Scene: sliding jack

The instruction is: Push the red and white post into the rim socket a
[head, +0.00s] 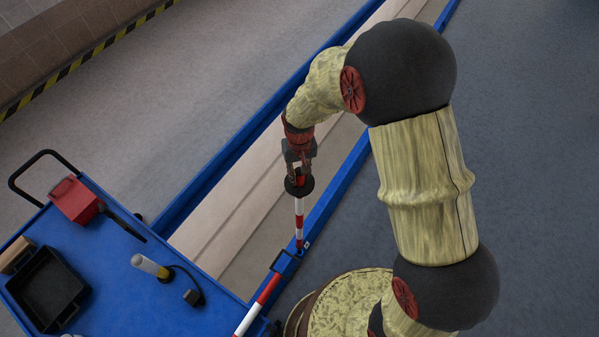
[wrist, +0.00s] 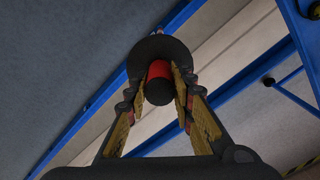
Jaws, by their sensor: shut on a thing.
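The red and white post (head: 299,215) hangs below my gripper (head: 298,172) in the head view, close to upright. Its lower end is at the blue rim (head: 330,200) of the long trough, beside a small white mark (head: 306,244). I cannot tell whether the end is inside a socket or only over it; the socket opening is not visible. In the wrist view, my gripper (wrist: 160,100) is shut on the post's dark top end, with a red band (wrist: 159,69) and a dark round collar (wrist: 160,46) beyond it.
A second red and white bar (head: 262,303) slopes near the trough corner, by a black bracket (head: 284,262). A blue cart (head: 110,285) at left carries a red box (head: 75,201), a black bin (head: 47,286) and a yellow-white cylinder (head: 150,266).

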